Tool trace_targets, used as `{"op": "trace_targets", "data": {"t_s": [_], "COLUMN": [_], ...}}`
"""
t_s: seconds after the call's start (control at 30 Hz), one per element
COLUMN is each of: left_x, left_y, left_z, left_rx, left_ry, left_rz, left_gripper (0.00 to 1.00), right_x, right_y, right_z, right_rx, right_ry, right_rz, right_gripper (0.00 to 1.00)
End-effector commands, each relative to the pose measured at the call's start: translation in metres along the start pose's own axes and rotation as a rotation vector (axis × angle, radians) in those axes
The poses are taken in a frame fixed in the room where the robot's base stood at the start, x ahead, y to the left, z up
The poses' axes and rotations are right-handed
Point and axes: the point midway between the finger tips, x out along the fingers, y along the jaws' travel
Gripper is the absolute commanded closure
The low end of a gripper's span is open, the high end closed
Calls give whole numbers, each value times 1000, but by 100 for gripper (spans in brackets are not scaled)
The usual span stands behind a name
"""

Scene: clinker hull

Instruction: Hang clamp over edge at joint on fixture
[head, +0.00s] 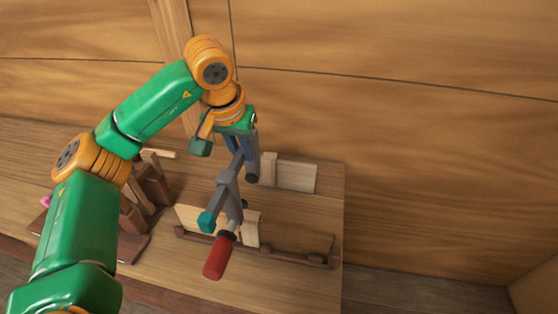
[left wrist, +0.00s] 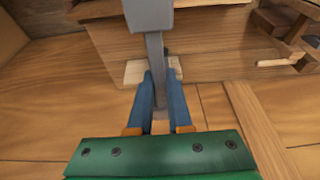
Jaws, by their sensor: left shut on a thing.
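The clamp (head: 229,188) is a grey bar clamp with a teal pad and a red handle. My left gripper (head: 243,158) is shut on its bar; in the left wrist view the grey bar (left wrist: 156,60) passes between the two blue fingers (left wrist: 160,88). The red handle hangs toward the front of the table. The fixture (head: 290,255) is a dark brown rail holding upright pale boards (head: 250,229). In the head view the clamp overlaps these boards and hides part of them and of their joint. I cannot tell whether it touches them. My right gripper is not in view.
Another pale board piece (head: 290,174) stands behind the fixture near the table's back edge. A dark wooden rack (head: 150,190) stands at the left, partly behind my arm. The plank wall (head: 420,170) rises behind and right of the table (head: 200,281). The front right tabletop is clear.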

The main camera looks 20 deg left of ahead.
Motion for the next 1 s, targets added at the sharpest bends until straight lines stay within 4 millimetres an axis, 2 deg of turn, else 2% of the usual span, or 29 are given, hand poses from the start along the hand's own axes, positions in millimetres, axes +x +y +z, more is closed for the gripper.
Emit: {"op": "trace_targets", "data": {"t_s": [0.07,0.17,0.6,1.0], "left_x": [-2,4,45,88], "left_y": [-9,-10,-10,-9], "left_z": [-1,1,15,29], "left_rx": [-15,-16,-15,-15], "left_ry": [-3,-3,-5,-2], "left_rz": [-4,-6,-6,-5], "left_gripper": [100,100,100,100], "right_x": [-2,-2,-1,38], "right_y": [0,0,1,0], "right_z": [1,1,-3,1], "right_rx": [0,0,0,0], "right_ry": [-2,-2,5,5], "right_rz": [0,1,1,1], "right_gripper": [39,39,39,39]}}
